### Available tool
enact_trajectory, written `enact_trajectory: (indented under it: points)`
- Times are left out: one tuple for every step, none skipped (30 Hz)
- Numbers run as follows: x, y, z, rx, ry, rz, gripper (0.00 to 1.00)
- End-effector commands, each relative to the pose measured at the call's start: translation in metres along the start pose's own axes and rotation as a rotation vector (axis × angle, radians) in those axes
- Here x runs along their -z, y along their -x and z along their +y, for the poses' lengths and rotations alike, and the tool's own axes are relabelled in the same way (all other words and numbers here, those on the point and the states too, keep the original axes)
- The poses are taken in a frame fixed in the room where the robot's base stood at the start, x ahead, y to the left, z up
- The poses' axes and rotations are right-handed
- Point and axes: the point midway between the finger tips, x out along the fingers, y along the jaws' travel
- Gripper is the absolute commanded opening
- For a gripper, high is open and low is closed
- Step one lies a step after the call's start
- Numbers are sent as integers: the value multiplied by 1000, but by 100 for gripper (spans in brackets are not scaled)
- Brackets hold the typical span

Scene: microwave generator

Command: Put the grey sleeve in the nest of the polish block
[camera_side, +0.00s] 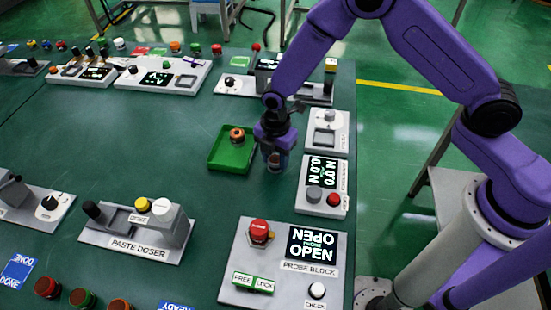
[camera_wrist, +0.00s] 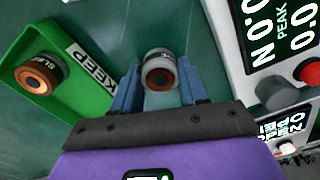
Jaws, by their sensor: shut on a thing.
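My gripper (camera_side: 275,147) hangs over the green table just right of the green tray. In the wrist view its blue fingers (camera_wrist: 157,88) are shut on the grey sleeve (camera_wrist: 160,58), a short grey cylinder with a dark reddish-brown bore. The sleeve also shows below the fingers in the side view (camera_side: 277,162). Whether it touches the table is not clear. I cannot read a label that marks the polish block, so I cannot tell which unit it is or see its nest.
The green tray (camera_side: 218,163), labelled KEEP, holds a copper-topped sleeve (camera_wrist: 38,74). A force display unit (camera_side: 323,185) stands close on the right. The probe block (camera_side: 280,262) and paste doser (camera_side: 138,232) stand in front. Open table lies left of the tray.

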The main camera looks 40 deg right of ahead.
Motion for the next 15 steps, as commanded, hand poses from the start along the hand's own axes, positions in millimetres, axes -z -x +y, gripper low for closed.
enact_trajectory:
  points:
    - [0, 3, 1, -2, 0, 0, 6]
    - [0, 5, 1, -2, 0, 1, 6]
    - [0, 8, 1, -2, 0, 0, 6]
    - [0, 11, 1, -2, 0, 0, 6]
    - [0, 15, 1, -3, 0, 1, 6]
    - [0, 20, 1, -4, 0, 1, 6]
    - [0, 25, 1, -4, 0, 1, 6]
    - [0, 31, 1, -5, 0, 1, 6]
    - [0, 36, -5, -2, 0, 1, 6]
    - [0, 41, -9, -2, 1, 1, 6]
    - [-1, 46, -13, -3, 1, 1, 6]
    - [-1, 53, -19, -3, 1, 1, 6]
    - [-1, 58, -24, -3, 1, 1, 6]
    - [-2, 64, -28, -3, 1, 1, 6]
    - [-2, 70, -34, -4, 2, 1, 6]
